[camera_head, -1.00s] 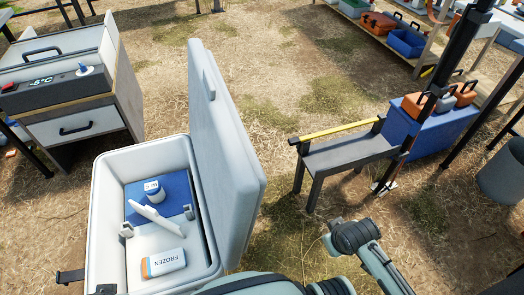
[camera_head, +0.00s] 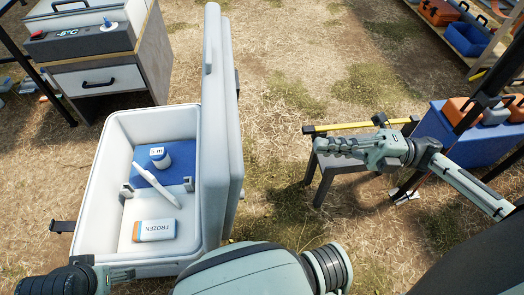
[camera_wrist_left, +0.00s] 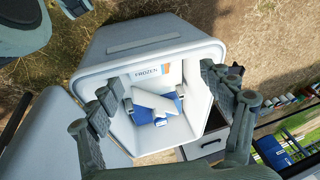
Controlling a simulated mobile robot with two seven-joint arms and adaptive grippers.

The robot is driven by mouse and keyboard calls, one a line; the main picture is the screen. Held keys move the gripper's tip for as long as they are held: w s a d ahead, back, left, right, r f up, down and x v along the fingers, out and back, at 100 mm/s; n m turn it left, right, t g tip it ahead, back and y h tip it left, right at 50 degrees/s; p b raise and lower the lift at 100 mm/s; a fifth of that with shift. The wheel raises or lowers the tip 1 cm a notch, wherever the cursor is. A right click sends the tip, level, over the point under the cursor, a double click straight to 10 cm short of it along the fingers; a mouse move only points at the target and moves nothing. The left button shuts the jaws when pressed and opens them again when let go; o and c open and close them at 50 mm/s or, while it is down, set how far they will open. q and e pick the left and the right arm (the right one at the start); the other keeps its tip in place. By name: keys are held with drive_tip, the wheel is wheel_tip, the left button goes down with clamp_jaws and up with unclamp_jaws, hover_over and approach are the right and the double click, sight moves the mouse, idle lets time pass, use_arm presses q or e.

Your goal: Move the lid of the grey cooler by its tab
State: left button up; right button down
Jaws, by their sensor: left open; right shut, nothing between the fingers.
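The grey cooler (camera_head: 100,160) stands open at the lower left of the head view and also shows in the left wrist view (camera_wrist_left: 200,45). Its lid (camera_head: 218,130) stands nearly upright along the cooler's right side. A small raised tab (camera_head: 207,55) sticks out from the lid's left face near the top. In the left wrist view, my left gripper (camera_wrist_left: 165,85) is open, its fingers spread across the view of the cooler's inside, with nothing between them. My right gripper (camera_head: 345,147) is shut and empty, right of the lid and clear of it, in front of the low bench.
Inside the cooler are a FROZEN pack (camera_head: 154,230), a white stick-like item (camera_head: 157,189) and a small bottle (camera_head: 160,157). A cabinet (camera_head: 100,85) stands behind left. The bench (camera_head: 330,165) and a blue box (camera_head: 435,125) stand at right. Ground behind the lid is open.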

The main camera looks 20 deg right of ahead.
use_arm(q)
drive_tip(key=shift+s+d+p+x, duration=0.15)
drive_tip(key=shift+p+x, duration=0.25)
drive_tip(key=shift+x, duration=0.45)
drive_tip(key=shift+s+d+p+x, duration=0.1)
drive_tip(key=shift+p+x, duration=0.25)
drive_tip(key=shift+x, duration=0.5)
drive_tip(key=shift+s+d+p+x, duration=0.15)
drive_tip(key=shift+p+x, duration=0.25)
drive_tip(key=shift+x, duration=0.45)
use_arm(e)
drive_tip(key=w+a+r+n+g, duration=0.1)
drive_tip(key=a+r, duration=0.1)
drive_tip(key=a, duration=1.1)
drive_tip(key=shift+a+r, duration=0.15)
drive_tip(key=shift+r, duration=0.15)
use_arm(q)
drive_tip(key=shift+f, duration=0.2)
drive_tip(key=shift+s, duration=0.1)
use_arm(e)
drive_tip(key=shift+w+a+r, duration=0.1)
